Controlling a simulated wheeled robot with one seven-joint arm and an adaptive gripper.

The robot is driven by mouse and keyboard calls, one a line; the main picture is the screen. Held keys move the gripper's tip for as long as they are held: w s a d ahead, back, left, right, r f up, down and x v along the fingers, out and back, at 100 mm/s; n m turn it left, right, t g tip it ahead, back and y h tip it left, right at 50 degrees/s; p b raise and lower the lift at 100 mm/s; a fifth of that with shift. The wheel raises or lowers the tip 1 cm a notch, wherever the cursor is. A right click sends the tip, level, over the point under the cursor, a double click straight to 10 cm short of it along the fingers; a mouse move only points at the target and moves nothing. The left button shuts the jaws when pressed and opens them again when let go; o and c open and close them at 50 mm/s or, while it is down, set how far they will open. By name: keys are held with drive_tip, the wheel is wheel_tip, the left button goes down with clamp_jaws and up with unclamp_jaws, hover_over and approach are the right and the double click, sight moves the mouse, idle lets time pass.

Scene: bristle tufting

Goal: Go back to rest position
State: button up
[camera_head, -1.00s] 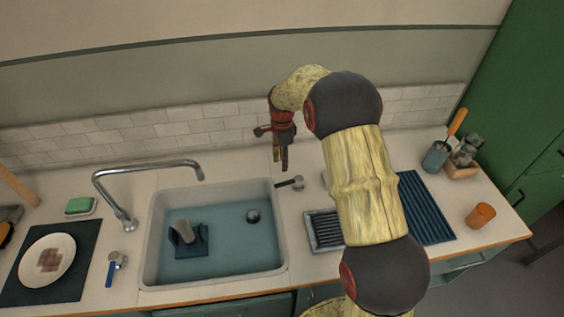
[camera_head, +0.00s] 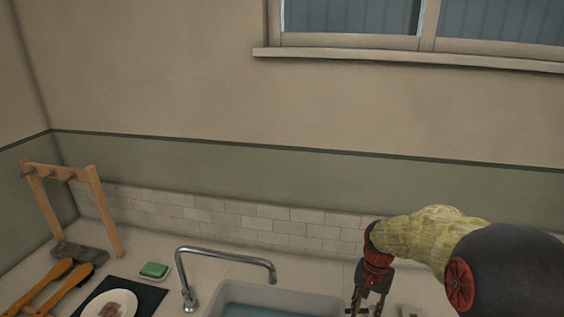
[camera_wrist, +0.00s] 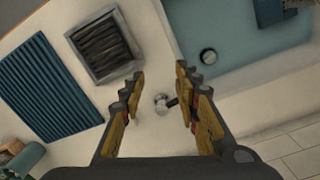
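My gripper (camera_wrist: 158,105) is open in the wrist view, its two fingers well apart with nothing between them. It hangs above the counter beside the sink (camera_wrist: 240,50). A small metal tap handle (camera_wrist: 164,104) shows on the counter below, in the gap between the fingers. In the head view my gripper (camera_head: 368,303) is at the lower right, just right of the sink (camera_head: 290,301), with its fingertips near the picture's bottom edge.
A curved faucet (camera_head: 225,254) stands behind the sink. A green sponge (camera_head: 154,270), a plate (camera_head: 110,303) and a wooden rack (camera_head: 75,175) are at left. The wrist view shows a blue ribbed mat (camera_wrist: 45,85) and a dark grate (camera_wrist: 103,45).

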drive_tip(key=s+a+r+n+t, duration=0.2)
drive_tip(key=s+r+n+t, duration=0.1)
drive_tip(key=s+r, duration=0.6)
drive_tip(key=s+a+r+n+t, duration=0.3)
drive_tip(key=s+r, duration=0.7)
drive_tip(key=s, duration=0.4)
drive_tip(key=shift+r+n, duration=0.15)
drive_tip(key=shift+n, duration=0.15)
drive_tip(key=shift+o, duration=0.4)
